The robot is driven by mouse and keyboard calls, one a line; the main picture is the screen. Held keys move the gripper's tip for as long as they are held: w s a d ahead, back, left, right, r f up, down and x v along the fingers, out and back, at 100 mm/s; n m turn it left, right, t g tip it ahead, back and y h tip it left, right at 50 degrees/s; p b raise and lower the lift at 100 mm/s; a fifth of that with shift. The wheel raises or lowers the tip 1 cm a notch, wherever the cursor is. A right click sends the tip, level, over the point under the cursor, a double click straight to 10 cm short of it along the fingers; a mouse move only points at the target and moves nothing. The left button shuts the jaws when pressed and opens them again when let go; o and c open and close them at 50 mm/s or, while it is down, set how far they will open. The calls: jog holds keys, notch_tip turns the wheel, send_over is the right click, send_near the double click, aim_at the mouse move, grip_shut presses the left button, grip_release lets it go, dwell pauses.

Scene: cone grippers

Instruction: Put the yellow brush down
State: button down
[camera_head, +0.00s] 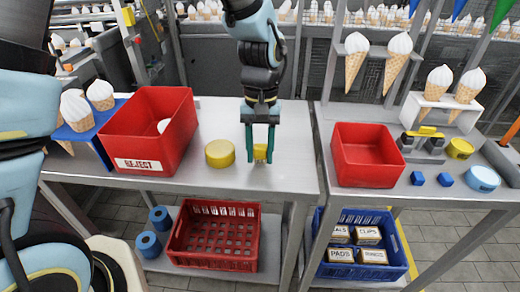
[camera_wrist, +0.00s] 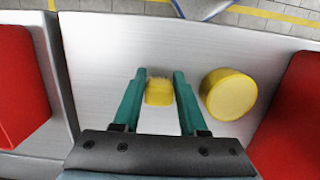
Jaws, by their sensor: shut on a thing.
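My gripper (camera_head: 260,160) points straight down over the left steel table. Its two teal fingers are shut on the small yellow brush (camera_head: 260,152). In the wrist view the yellow brush (camera_wrist: 159,92) sits between the fingers of my gripper (camera_wrist: 160,73), with a rough, bristly-looking edge. The brush is low, close to the table top (camera_head: 215,187); I cannot tell whether it touches the surface. The fingers hide its sides in the head view.
A round yellow disc (camera_head: 220,153) lies close left of my gripper. The red REJECT bin (camera_head: 160,165) stands farther left. Another red bin (camera_head: 365,180) is on the right table, across a narrow gap. The table is bare behind and right of the brush.

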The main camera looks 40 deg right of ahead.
aim_at(261, 144)
jog(key=shift+f, duration=0.2)
jog(key=shift+c, duration=2.2)
grip_release()
notch_tip(261, 144, up, 12)
jog(key=w+d+b, duration=0.1)
jog(key=shift+w+r+b, duration=0.15)
jog(key=shift+b, duration=0.15)
jog(key=shift+d, duration=0.1)
